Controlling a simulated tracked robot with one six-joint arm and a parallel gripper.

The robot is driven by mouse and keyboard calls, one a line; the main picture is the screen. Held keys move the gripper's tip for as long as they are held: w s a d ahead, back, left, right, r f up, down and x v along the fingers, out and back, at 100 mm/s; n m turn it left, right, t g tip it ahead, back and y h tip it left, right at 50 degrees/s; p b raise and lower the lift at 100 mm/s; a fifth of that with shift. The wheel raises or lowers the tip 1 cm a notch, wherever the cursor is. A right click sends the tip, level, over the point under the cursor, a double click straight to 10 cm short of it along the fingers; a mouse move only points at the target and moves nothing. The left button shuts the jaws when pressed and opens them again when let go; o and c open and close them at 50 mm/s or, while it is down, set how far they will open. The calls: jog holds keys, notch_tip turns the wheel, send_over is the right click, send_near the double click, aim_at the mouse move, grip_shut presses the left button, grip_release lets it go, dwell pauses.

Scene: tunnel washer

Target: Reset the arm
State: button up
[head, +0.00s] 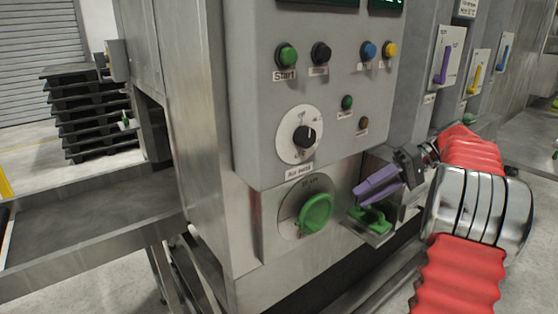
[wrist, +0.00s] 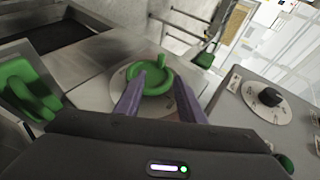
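My gripper (head: 376,186) has purple fingers and hangs in front of the panel's lower right side. In the wrist view my gripper (wrist: 158,88) has its two fingers spread apart, with nothing held between them. A round green handle (head: 316,213) sits on a pale dial on the lower panel, left of my gripper. In the wrist view the green handle (wrist: 150,78) shows beyond and between the fingertips; a touch does not show. My arm, with red sleeves, reaches in from the right of the head view.
A green part (head: 371,219) lies just below my gripper, and shows large at the wrist view's left (wrist: 28,88). A black knob (head: 305,137) and coloured buttons are above. A metal trough (head: 85,222) is at left; black pallets (head: 88,112) stand behind.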

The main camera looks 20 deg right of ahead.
notch_tip(320, 180, down, 8)
jog(key=d+m+h, duration=0.2)
jog(key=m+h, duration=0.1)
jog(key=m, duration=0.2)
jog(key=s+a+f+m+h, duration=0.2)
jog(key=a+f+h, duration=0.1)
jog(key=a, duration=0.3)
jog(key=s+a+r+n+t+h, duration=0.1)
jog(key=s+a, duration=0.3)
jog(key=a, duration=0.4)
jog(key=s+a+r+n+t+h, duration=0.1)
jog(key=s+a+n+h, duration=0.1)
jog(key=s+a, duration=0.3)
jog(key=s+a+r+n+t+h, duration=0.1)
jog(key=s+a, duration=0.4)
jog(key=a, duration=0.8)
jog(key=n+h, duration=0.1)
jog(key=n, duration=0.1)
jog(key=shift+n, duration=0.3)
jog(key=shift+s+r, duration=0.1)
jog(key=shift+c, duration=0.6)
